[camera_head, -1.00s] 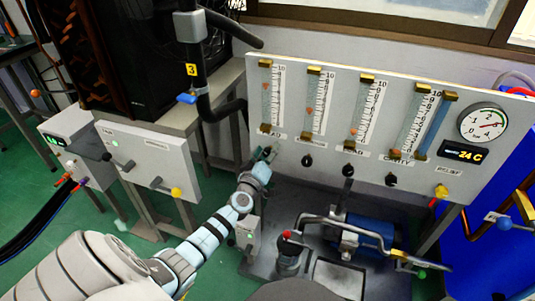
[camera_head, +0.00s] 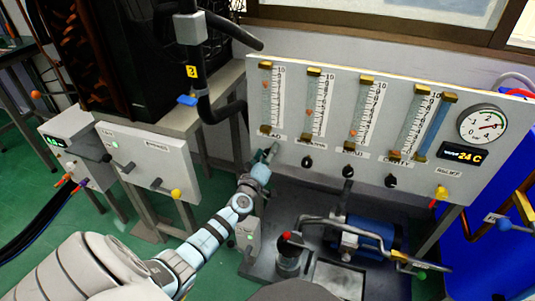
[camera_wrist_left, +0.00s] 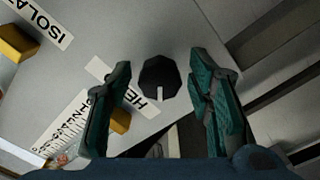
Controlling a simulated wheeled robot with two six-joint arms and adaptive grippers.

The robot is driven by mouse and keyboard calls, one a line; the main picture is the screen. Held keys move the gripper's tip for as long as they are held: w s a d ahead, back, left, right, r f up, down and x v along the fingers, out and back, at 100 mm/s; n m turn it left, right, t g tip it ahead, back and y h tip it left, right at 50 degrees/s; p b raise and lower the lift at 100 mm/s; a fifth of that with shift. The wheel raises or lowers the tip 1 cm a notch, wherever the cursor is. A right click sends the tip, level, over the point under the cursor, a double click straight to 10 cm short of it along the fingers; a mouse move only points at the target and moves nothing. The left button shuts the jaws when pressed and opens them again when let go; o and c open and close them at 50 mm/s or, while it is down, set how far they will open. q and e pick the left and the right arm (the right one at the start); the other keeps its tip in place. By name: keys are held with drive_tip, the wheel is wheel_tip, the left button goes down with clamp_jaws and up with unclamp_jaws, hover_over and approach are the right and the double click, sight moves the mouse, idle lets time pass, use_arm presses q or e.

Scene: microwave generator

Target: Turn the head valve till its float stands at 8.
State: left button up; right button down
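The head valve is a black knob (camera_wrist_left: 160,75) with a pale pointer mark, next to a partly covered label starting "HE" in the left wrist view. My left gripper (camera_wrist_left: 165,100) is open, with one finger on each side of the knob and gaps visible. In the head view my left gripper (camera_head: 270,154) is at the lower left of the panel, below the leftmost flow tube (camera_head: 266,92), and hides the knob. That tube's scale runs up to 10; its float is too small to read surely. My right gripper is not in view.
The grey panel (camera_head: 325,82) carries several tubes, other black knobs (camera_head: 307,162), a pressure gauge (camera_head: 483,124) and a 24 C display (camera_head: 462,154). A blue pump (camera_head: 370,232) with pipes stands below. A black hose (camera_head: 215,105) hangs left of the panel.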

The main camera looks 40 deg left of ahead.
use_arm(q)
drive_tip(key=shift+s, duration=0.1)
drive_tip(key=v, duration=1.2)
